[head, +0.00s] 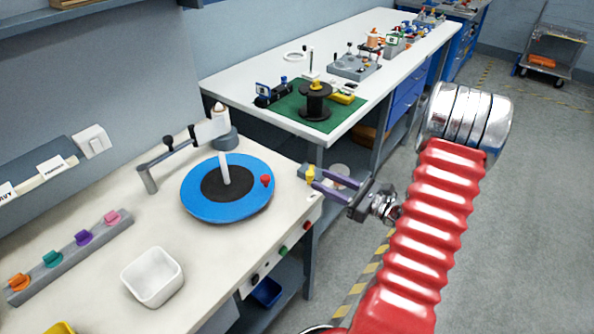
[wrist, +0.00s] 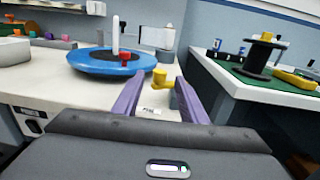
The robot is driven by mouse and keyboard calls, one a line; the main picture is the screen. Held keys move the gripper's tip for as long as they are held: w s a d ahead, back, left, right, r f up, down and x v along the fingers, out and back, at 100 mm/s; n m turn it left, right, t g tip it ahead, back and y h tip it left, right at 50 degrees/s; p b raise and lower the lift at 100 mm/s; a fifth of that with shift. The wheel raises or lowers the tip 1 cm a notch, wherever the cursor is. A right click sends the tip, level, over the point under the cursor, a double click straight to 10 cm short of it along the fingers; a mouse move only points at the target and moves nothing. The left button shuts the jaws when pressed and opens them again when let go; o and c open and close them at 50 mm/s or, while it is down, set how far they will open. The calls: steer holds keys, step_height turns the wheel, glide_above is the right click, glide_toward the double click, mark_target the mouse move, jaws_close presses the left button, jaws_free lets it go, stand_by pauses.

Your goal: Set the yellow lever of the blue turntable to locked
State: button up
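The blue turntable (head: 199,206) is a flat disc with a dark centre, a white upright post and a red knob (head: 266,180). It sits on the left bench and also shows in the wrist view (wrist: 85,66). The small yellow lever (head: 310,173) is at the bench's right edge beside the disc. My gripper (head: 318,179) has purple fingers, which are open on either side of the lever. I cannot tell whether they touch it.
A grey jointed arm (head: 170,152) stands behind the disc. A white bin (head: 152,277) and a rail with coloured clips (head: 70,252) lie to the left. A second bench with a green mat (head: 290,112) and black spool stands beyond a gap.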

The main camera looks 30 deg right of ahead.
steer(key=x, duration=0.9)
steer(key=shift+w+a, duration=0.15)
steer(key=shift+w, duration=0.2)
steer(key=shift+c, duration=0.5)
jaws_close()
steer(key=shift+a, duration=0.4)
steer(key=shift+d, duration=0.2)
